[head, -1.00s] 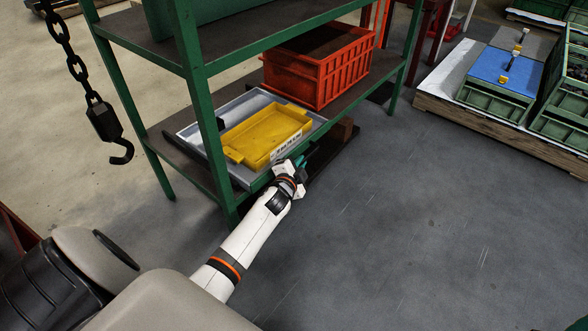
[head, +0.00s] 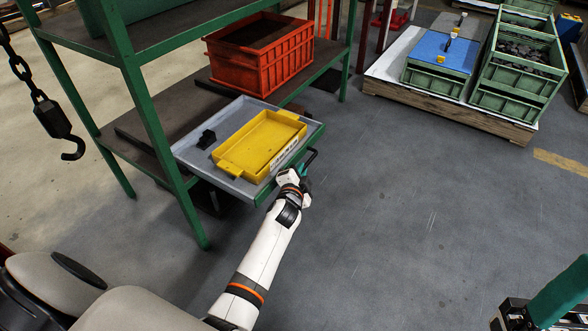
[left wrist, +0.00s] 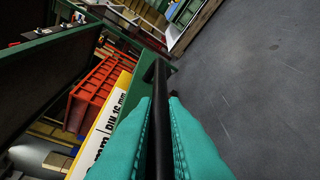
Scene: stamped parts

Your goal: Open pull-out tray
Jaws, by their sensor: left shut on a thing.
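The pull-out tray (head: 235,112) is a grey shelf tray with a green front edge, extended out of the green rack over the floor. Its black bar handle (head: 312,156) is on the front side; the handle also shows in the left wrist view (left wrist: 158,75). My left gripper (head: 303,172) has teal fingers, one on each side of the handle, shut on it in the left wrist view (left wrist: 158,110). My right gripper (head: 545,305) shows only partly at the lower right corner, away from the tray; its jaws cannot be made out.
A yellow bin (head: 262,143) and a small black part (head: 206,138) sit on the tray. An orange crate (head: 260,55) stands behind on the rack. A rack post (head: 150,110) is left of the tray. A chain hook (head: 58,125) hangs at left. The floor right of the tray is clear.

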